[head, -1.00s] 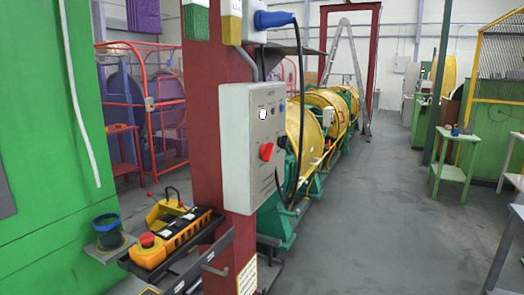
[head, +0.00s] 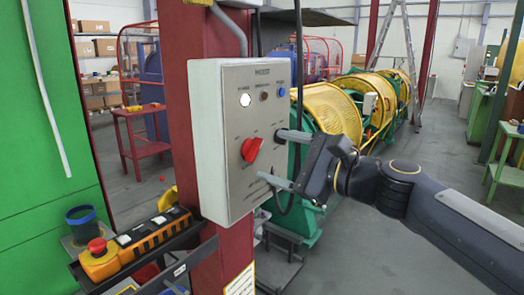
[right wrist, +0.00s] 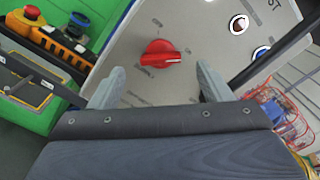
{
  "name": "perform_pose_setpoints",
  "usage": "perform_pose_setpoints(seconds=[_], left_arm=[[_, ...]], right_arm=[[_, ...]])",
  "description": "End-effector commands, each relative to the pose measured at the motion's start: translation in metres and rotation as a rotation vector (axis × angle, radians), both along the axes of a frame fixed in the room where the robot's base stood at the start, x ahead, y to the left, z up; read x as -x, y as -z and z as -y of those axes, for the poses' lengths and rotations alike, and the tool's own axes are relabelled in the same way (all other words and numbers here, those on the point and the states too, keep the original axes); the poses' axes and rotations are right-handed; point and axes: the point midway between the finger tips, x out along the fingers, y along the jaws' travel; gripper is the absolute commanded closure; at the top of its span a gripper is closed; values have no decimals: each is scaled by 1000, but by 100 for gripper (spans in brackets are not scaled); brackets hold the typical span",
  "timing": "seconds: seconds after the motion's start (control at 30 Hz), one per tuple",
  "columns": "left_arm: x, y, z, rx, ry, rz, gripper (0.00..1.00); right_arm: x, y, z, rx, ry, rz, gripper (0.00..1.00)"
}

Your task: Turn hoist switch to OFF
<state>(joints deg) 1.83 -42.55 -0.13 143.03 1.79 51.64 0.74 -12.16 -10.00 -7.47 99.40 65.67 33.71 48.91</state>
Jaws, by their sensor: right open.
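The hoist switch is a red rotary knob (head: 251,149) on the front of a grey control box (head: 220,140) fixed to a red post. In the right wrist view the red knob (right wrist: 160,54) has its pale pointer line toward the right; the small labels around it are too blurred to read. My right gripper (head: 276,158) is open, its two grey fingers pointing at the box face just right of the knob. In the right wrist view the fingers (right wrist: 158,88) are spread on either side below the knob, with nothing between them. My left gripper is not in view.
A white lamp (head: 245,100) and a blue button (head: 281,92) sit above the knob. A yellow pendant with a red stop button (head: 97,245) lies on a tray at lower left. A dark cable hangs beside the box. Yellow strander drums (head: 330,108) stand behind.

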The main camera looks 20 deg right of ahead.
Motion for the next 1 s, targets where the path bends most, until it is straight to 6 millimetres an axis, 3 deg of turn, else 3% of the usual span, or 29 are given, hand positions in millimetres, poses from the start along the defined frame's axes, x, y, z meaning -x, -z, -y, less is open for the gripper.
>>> perform_pose_setpoints(seconds=[0.23, 0.6, 0.93, 1.0], left_arm=[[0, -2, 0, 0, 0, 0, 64], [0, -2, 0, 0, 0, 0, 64], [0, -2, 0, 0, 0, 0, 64], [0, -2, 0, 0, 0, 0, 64]], right_arm=[[-26, 1, -20, 3, -1, 0, 28], [-31, 1, -24, 3, 1, 1, 28], [-31, 1, -24, 3, 0, 1, 71], [-31, 1, -24, 4, 1, 1, 73]])
